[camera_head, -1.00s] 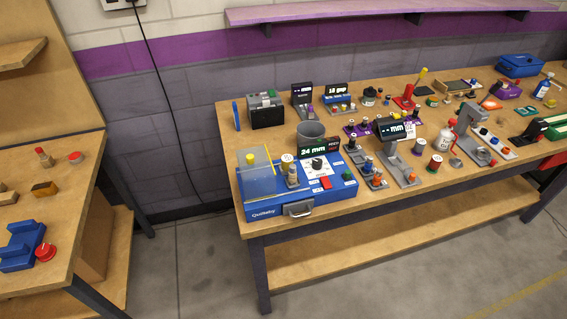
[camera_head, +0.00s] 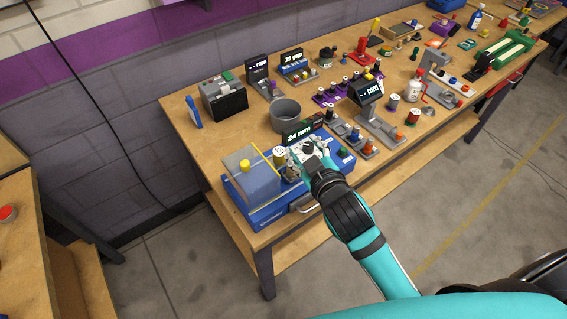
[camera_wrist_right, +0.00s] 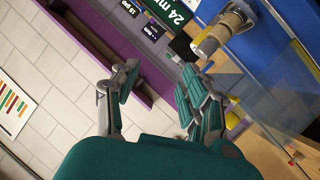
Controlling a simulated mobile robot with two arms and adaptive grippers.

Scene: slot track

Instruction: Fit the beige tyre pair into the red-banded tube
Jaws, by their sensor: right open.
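I cannot pick out the beige tyre pair or the red-banded tube with certainty. A cream-topped cylinder (camera_head: 279,154) stands on the blue machine, beside a small grey fixture (camera_head: 291,173). In the right wrist view a beige-and-grey cylindrical part (camera_wrist_right: 213,40) shows by the blue panel (camera_wrist_right: 262,45), beyond my fingers. A dark red spool-like piece (camera_head: 413,117) stands farther right on the bench. My right gripper (camera_head: 307,152) is over the machine's front, near its 24 mm display (camera_head: 300,132). Its fingers (camera_wrist_right: 160,92) are apart with nothing between them. My left gripper is out of view.
The blue machine (camera_head: 268,217) has a clear cover at its left. A grey cup (camera_head: 285,115) stands behind it. A grey gauge stand (camera_head: 381,127) and small fixtures crowd the right.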

